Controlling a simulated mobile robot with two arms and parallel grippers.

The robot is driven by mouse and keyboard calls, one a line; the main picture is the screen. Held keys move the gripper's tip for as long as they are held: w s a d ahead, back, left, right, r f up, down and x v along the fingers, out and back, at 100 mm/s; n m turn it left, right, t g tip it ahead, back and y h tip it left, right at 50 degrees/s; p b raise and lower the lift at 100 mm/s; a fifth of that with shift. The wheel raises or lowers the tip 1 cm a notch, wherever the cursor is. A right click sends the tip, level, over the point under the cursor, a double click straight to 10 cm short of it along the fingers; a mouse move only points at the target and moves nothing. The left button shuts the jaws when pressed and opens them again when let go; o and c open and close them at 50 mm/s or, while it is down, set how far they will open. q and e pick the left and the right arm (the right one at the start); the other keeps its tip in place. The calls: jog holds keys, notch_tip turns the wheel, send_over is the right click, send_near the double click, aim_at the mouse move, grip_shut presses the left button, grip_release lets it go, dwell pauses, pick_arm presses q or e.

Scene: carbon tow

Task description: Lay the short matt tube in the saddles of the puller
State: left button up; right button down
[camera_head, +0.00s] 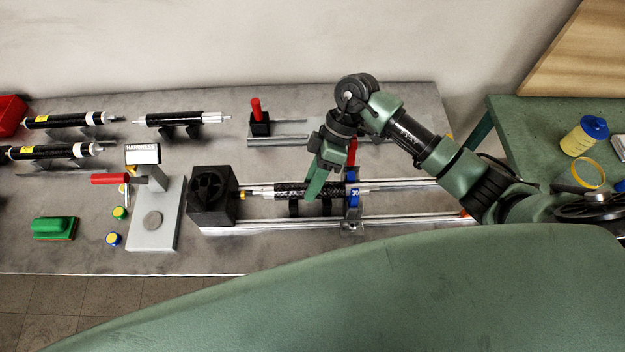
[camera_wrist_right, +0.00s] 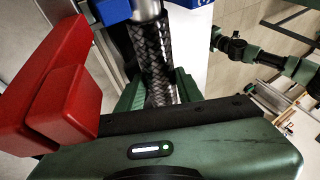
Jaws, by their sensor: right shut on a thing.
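The short tube (camera_head: 289,188), black and woven-looking with metal ends, is level along the puller (camera_head: 415,219), above its dark saddles (camera_head: 293,209). Whether it touches the saddles I cannot tell. My right gripper (camera_head: 316,189) comes down from above and is shut on the tube. In the right wrist view the tube (camera_wrist_right: 151,55) runs between my green fingers, its metal end towards a blue block. My left gripper is not seen.
The puller's black block (camera_head: 211,200) stands left of the tube, the blue clamp (camera_head: 353,196) marked 30 right. A red lever (camera_wrist_right: 62,95) is close beside my right gripper. Other black tubes (camera_head: 180,120) rest on stands at the back left. The hardness tester (camera_head: 155,220) stands further left.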

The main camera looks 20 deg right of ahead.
jog(key=shift+f, duration=0.4)
jog(key=c, duration=0.9)
grip_release()
jog(key=shift+o, duration=0.2)
jog(key=b+v, duration=0.1)
jog(key=v, duration=0.7)
jog(key=shift+b, duration=0.4)
jog(key=shift+a+f, duration=0.1)
jog(key=shift+f, duration=0.05)
